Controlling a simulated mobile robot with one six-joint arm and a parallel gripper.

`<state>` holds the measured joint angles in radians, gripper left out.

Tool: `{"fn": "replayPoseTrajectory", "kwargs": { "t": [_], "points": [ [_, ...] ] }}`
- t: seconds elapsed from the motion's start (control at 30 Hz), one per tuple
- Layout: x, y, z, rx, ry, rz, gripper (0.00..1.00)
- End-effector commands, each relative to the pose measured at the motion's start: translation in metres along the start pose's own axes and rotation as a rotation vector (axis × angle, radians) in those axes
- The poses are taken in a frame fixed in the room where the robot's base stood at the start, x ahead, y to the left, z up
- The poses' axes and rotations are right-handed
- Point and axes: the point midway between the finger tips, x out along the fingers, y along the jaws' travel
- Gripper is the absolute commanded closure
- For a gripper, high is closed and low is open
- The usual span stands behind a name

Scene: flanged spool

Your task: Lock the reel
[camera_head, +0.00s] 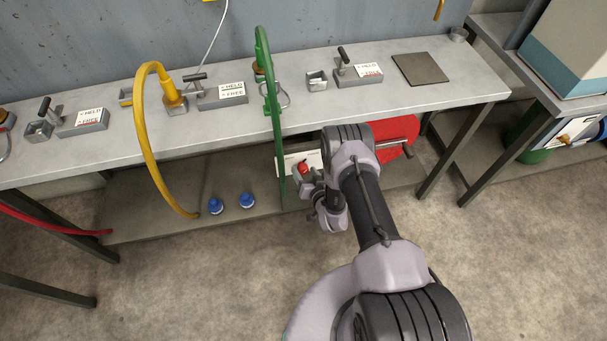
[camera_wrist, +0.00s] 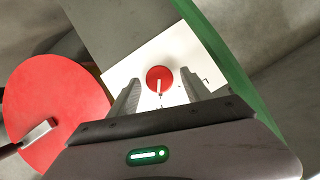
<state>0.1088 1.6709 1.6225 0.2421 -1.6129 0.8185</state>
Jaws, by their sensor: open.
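The red reel (camera_head: 394,138) sits under the bench, partly hidden by my arm; a grey crank handle sticks out of it to the right. In the wrist view the reel's red flange (camera_wrist: 55,110) is at the left, with its crank (camera_wrist: 38,132). A round red knob (camera_head: 303,168) stands on a white plate (camera_head: 287,162) left of the reel. In the wrist view the knob (camera_wrist: 159,79), with a white pointer mark, lies between my gripper's fingers. My gripper (camera_wrist: 163,90) is open; I cannot tell whether it touches the knob.
A green hose (camera_head: 270,90) hangs close left of my gripper, and also runs along the right in the wrist view. A yellow hose (camera_head: 148,130) arches further left. Two blue caps (camera_head: 246,200) stand on the lower shelf.

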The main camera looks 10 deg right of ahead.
Motion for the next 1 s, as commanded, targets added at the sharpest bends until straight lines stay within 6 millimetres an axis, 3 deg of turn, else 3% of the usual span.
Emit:
{"fn": "replayPoseTrajectory", "kwargs": {
  "t": [0.13,0.43,0.47,0.73,1.0],
  "points": [
    [0.014,0.000,0.001,-0.001,0.001,0.000,0.43],
    [0.017,0.000,-0.001,-0.001,0.000,0.000,0.43],
    [0.017,0.000,-0.001,-0.001,0.000,0.000,0.45],
    [0.017,0.000,-0.001,-0.001,0.000,0.000,0.98],
    [0.017,-0.001,-0.001,-0.021,0.000,0.008,1.00]
  ]
}}
